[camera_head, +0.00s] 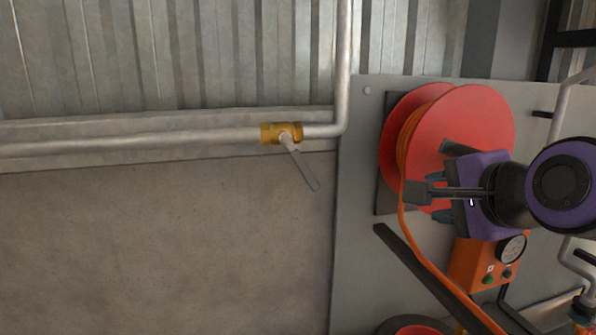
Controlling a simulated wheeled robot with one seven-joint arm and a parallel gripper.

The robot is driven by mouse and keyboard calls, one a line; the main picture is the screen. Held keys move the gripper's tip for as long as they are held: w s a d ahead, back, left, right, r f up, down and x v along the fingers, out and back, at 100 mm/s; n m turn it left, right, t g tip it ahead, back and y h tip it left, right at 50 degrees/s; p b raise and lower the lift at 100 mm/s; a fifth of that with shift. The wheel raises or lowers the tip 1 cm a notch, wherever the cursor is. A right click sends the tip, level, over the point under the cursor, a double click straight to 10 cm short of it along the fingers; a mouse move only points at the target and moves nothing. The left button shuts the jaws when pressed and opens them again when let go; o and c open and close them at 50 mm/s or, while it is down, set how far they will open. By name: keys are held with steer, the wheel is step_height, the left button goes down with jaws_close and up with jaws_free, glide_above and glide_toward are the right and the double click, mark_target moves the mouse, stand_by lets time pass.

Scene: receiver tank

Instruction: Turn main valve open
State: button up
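The main valve (270,133) is a yellow body in line with a grey pipe on the wall, near the picture's middle. Its grey lever (303,168) slants down and to the right, at an angle to the horizontal pipe. My gripper (432,180) is well to the right of the lever and apart from it, in front of the red reel. Its purple body shows, with dark finger parts reaching left. The fingers overlap in this view, so their opening is unclear. Nothing is visibly held.
The pipe (130,145) runs left from the valve and bends upward at its right. A red hose reel (465,115) with an orange hose hangs on a grey panel (365,250). Below it is an orange box (475,263) with a gauge. Space around the lever looks clear.

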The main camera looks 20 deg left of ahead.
steer(key=a+m+t+y, duration=0.2)
steer(key=a+m, duration=0.3)
steer(key=a, duration=0.4)
steer(key=m+t+y, duration=0.1)
steer(key=m+t, duration=0.1)
steer(key=m, duration=0.5)
glide_toward(308, 174)
steer(key=w, duration=0.1)
steer(key=x, duration=1.1)
steer(key=shift+s+a, duration=0.15)
steer(key=shift+a, duration=0.1)
jaws_close()
